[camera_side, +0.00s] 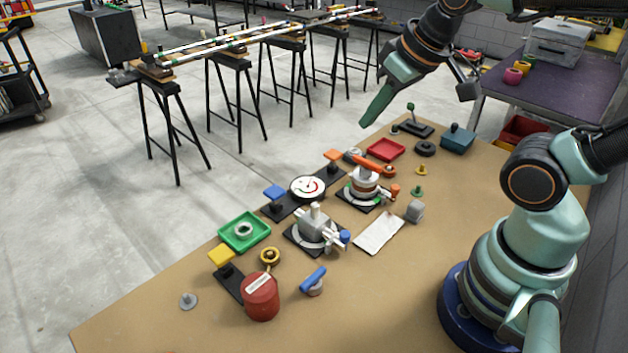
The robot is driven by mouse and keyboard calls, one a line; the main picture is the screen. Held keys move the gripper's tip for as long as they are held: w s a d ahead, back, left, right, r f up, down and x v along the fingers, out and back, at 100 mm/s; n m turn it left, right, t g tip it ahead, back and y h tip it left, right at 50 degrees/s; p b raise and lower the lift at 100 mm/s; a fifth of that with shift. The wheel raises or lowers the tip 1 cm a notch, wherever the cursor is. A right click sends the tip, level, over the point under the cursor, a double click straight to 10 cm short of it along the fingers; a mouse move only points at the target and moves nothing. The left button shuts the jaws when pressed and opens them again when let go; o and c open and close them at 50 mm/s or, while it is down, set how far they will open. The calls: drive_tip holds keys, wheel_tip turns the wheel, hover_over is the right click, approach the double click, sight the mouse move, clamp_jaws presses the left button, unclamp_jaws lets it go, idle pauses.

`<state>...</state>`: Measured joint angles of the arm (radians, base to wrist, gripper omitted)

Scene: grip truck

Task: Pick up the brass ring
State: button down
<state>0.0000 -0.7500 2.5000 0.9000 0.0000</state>
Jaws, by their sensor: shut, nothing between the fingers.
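The brass ring (270,257), a small yellow-gold ring, lies on the tan table just above the red cylinder and to the right of the yellow block. My gripper (364,123) is shut and empty, raised above the far edge of the table. It is well up and to the right of the brass ring, pointing down and left. The two are far apart, and nothing covers the ring's top.
A green tray (259,240) with a grey ring stands left of the brass ring. The red cylinder (261,298) is close below it. A grey valve-like fixture (316,228), a white dial (308,187) and a red tray (386,149) stand farther back.

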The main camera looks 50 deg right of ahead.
drive_tip(key=shift+c, duration=1.7)
unclamp_jaws()
drive_tip(key=m+g, duration=0.6)
drive_tip(key=m, duration=1)
hover_over(270, 253)
wheel_tip(270, 253, down, 13)
wheel_tip(270, 253, down, 12)
drive_tip(key=shift+r, duration=0.25)
